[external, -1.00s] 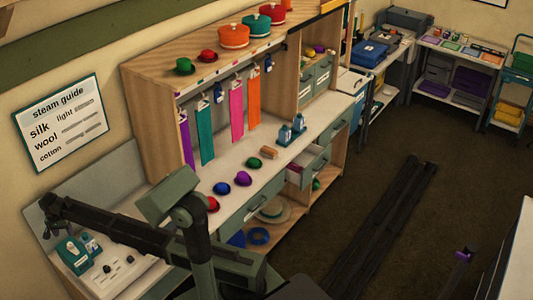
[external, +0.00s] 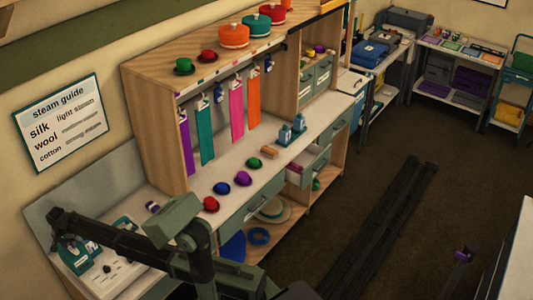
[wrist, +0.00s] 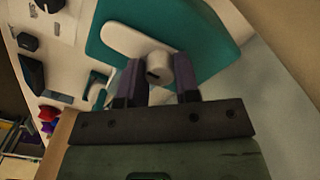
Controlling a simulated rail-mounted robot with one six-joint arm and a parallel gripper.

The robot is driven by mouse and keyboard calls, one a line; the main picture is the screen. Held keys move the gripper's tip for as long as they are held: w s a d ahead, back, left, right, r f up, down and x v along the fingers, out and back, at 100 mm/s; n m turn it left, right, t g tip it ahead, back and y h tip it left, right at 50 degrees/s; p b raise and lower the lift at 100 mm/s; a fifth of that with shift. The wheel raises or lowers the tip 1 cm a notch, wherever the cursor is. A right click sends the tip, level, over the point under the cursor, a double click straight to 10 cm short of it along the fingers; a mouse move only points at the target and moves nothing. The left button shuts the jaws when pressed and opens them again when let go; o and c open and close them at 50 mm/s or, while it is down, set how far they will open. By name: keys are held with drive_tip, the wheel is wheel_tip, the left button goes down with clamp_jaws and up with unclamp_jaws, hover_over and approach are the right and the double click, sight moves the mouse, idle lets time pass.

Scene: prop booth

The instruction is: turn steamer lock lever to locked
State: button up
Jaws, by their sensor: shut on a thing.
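The teal steamer part (external: 72,258) is at the lower left in the external view, partly behind my arm. In the wrist view its teal plate (wrist: 200,40) fills the top middle. A white lever (wrist: 122,38) lies across the plate, slanting from upper left to a round grey-white knob at its lower right end. My gripper (wrist: 158,78) has its two dark purple fingers on either side of that knob and is shut on the lever there. In the external view my gripper's end is dark and small, and its fingers cannot be made out.
A white control panel (external: 118,272) with dark knobs lies beside the teal part. A steamer guide sign (external: 60,122) hangs on the wall. Several small hats, including a red one (external: 211,204), sit on the counter to the right. A drawer (external: 306,166) stands open further along.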

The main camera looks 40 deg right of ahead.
drive_tip(key=shift+n, duration=0.5)
drive_tip(key=n, duration=0.3)
drive_tip(key=shift+n, duration=0.4)
drive_tip(key=n, duration=0.4)
drive_tip(key=shift+n, duration=0.3)
drive_tip(key=n, duration=0.8)
drive_tip(key=shift+n, duration=0.4)
drive_tip(key=o, duration=0.9)
